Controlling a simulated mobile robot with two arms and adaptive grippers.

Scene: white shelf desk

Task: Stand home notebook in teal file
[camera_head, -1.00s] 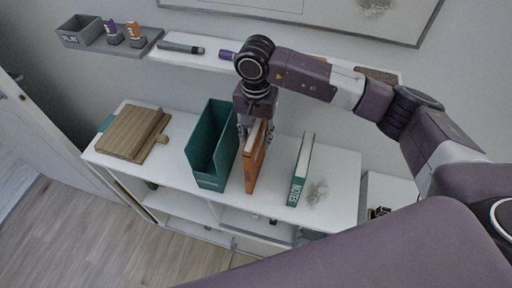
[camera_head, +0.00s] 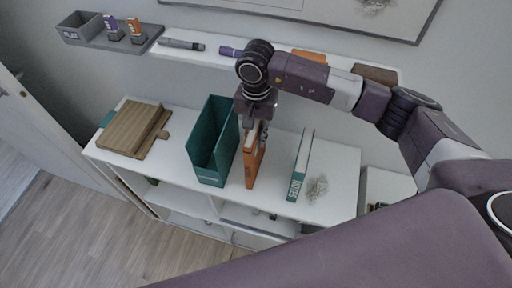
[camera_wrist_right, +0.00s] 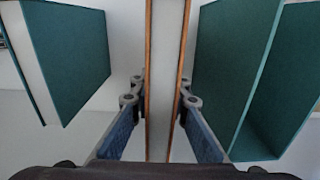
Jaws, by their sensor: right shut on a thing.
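The orange home notebook (camera_head: 250,168) stands upright, spine forward, on or just above the white desk top; I cannot tell if it touches. My right gripper (camera_head: 254,126) is above it with fingers pointing down, shut on its upper part. In the right wrist view the notebook (camera_wrist_right: 164,75) shows edge-on between both fingers. The teal file (camera_head: 212,165) is an open box just left of the notebook, a narrow gap apart, and looks empty. It also shows at the right of the wrist view (camera_wrist_right: 228,60). My left gripper is not in view.
A teal notebook marked NOTES (camera_head: 300,170) stands upright to the right. A wooden board (camera_head: 132,130) lies at the desk's left. Bare desk (camera_head: 277,160) shows between the two notebooks.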

